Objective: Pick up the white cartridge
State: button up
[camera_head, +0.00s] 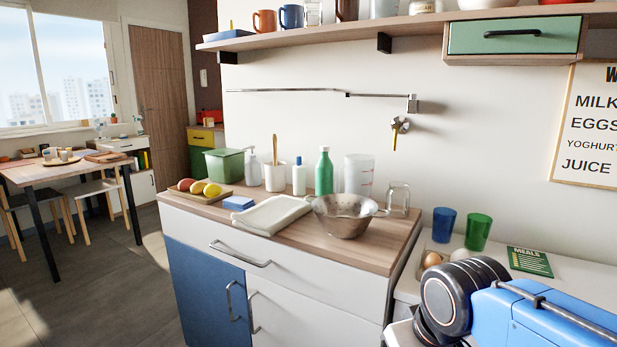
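I cannot make out a thing that is clearly a white cartridge. White upright things on the wooden counter are a small bottle with a bluish cap (299,176), a holder with a wooden utensil (275,177) and a pump bottle (252,168). A pale measuring jug (357,174) stands to their right. My blue and black arm shows at the lower right, but my gripper is not in view.
The counter (375,257) also holds a metal colander (343,215), a folded cloth (272,214), a green bottle (324,172), a glass jar (397,199), a green tub (224,164) and a fruit board (190,197). Two cups (444,225) stand right. A shelf (400,27) hangs above.

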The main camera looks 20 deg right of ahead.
aim_at(298, 171)
jog(key=i+j, duration=0.4)
jog(key=j, duration=0.15)
jog(key=i+j, duration=0.4)
jog(key=j, duration=0.15)
jog(key=j+u, duration=0.05)
